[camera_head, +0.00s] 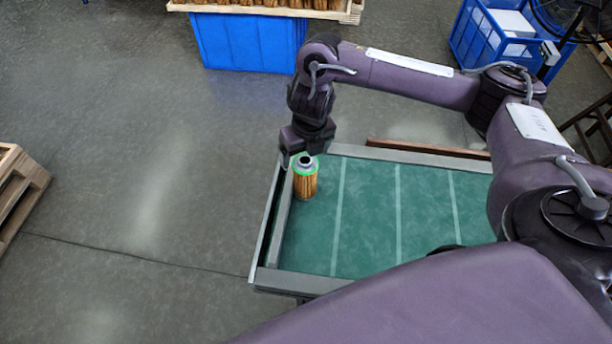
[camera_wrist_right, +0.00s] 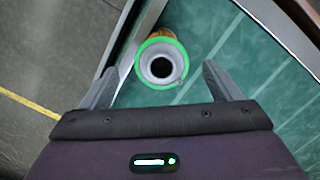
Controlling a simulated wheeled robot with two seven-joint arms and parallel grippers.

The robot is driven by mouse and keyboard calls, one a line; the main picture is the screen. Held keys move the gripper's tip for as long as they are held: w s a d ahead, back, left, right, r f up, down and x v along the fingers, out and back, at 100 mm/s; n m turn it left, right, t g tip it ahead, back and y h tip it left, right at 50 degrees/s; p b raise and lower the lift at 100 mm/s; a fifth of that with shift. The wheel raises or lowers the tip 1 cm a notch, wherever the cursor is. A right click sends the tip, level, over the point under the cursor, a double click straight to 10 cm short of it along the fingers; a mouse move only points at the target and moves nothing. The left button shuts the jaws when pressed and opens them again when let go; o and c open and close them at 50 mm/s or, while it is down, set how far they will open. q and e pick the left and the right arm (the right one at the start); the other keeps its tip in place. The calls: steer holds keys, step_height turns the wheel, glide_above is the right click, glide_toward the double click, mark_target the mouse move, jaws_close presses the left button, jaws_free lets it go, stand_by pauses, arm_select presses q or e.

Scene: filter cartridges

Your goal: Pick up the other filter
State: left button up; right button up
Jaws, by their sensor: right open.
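One filter (camera_head: 305,181) stands upright at the left end of the green work surface (camera_head: 365,220). It has a brown pleated body and a bright green top ring with a dark central hole. My right gripper (camera_head: 300,160) is open just over its top. In the right wrist view, the filter's green ring (camera_wrist_right: 161,62) lies ahead of the two spread fingers (camera_wrist_right: 158,85), slightly left of the middle of the picture. No contact between fingers and filter can be seen. My left gripper is not in view.
The surface has a raised grey rim (camera_head: 300,283) and pale cross lines. A blue bin (camera_head: 248,42) stands at the back, with a wooden tray of brown items (camera_head: 265,10) above it. Another blue crate (camera_head: 490,35) is at upper right, and a wooden pallet (camera_head: 18,190) at left.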

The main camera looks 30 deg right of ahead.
mark_target(306, 161)
steer(key=shift+f, duration=1.25)
steer(key=f, duration=0.1)
steer(key=f+p, duration=0.1)
steer(key=f, duration=0.1)
steer(key=shift+w+d+f+p, duration=0.1)
steer(key=shift+w+f+p, duration=0.2)
steer(key=shift+p, duration=0.05)
steer(key=shift+w+f, duration=0.1)
steer(key=shift+f, duration=0.25)
steer(key=shift+c, duration=0.4)
steer(key=c, duration=1.1)
steer(key=shift+o, duration=0.2)
steer(key=shift+r, duration=0.1)
